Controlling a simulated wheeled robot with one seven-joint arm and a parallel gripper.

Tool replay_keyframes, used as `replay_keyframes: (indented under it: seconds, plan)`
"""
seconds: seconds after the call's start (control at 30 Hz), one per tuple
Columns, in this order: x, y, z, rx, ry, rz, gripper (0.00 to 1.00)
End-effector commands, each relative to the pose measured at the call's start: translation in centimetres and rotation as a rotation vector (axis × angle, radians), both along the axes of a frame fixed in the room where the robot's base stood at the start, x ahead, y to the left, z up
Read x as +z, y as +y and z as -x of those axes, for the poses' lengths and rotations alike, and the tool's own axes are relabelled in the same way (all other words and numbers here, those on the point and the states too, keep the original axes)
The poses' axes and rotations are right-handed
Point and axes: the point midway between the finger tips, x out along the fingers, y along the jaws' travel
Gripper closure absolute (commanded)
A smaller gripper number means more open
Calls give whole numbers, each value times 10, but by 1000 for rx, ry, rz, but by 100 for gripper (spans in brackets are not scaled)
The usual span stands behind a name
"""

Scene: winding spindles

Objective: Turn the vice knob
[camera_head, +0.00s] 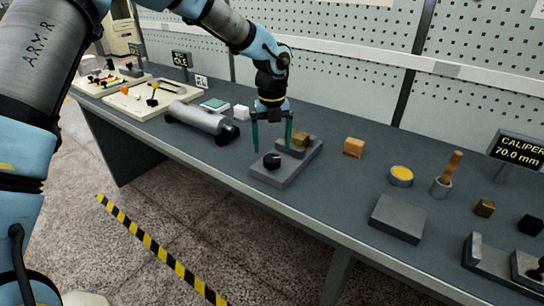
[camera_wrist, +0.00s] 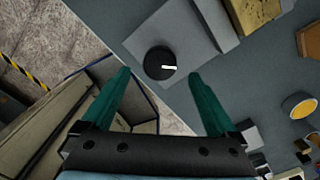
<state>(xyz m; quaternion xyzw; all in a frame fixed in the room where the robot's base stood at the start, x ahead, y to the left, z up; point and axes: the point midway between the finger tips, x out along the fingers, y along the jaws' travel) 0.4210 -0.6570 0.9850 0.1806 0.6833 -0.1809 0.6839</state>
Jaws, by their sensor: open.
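The vice (camera_head: 290,171) is a grey block on the workbench, with a round black knob (camera_head: 272,161) on its near left end. In the wrist view the knob (camera_wrist: 155,62) carries a white pointer mark turned toward the right. A brass-coloured block (camera_head: 300,138) sits at the vice's raised jaws. My gripper (camera_head: 272,147) points down over the knob end with its green fingers spread. In the wrist view the fingertips (camera_wrist: 160,74) lie on either side of the knob, with gaps. I cannot tell how far they are above it.
A grey cylinder (camera_head: 198,117) lies left of the vice. An orange block (camera_head: 354,147), a yellow-topped tin (camera_head: 401,176) and a flat grey block (camera_head: 397,218) stand to the right. The bench's front edge (camera_head: 300,222) is close to the vice. A pegboard wall (camera_head: 350,80) rises behind.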

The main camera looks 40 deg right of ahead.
Motion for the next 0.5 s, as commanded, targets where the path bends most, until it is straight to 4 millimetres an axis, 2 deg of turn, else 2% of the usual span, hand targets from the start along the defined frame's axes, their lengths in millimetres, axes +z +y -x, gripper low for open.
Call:
replay_keyframes:
  seconds: [0.1,0.3,0.5]
  plan:
    - [22,-1,-1,1,-2,4,6]
    - [52,0,0,1,-1,3,6]
    - [62,0,0,0,0,0,6]
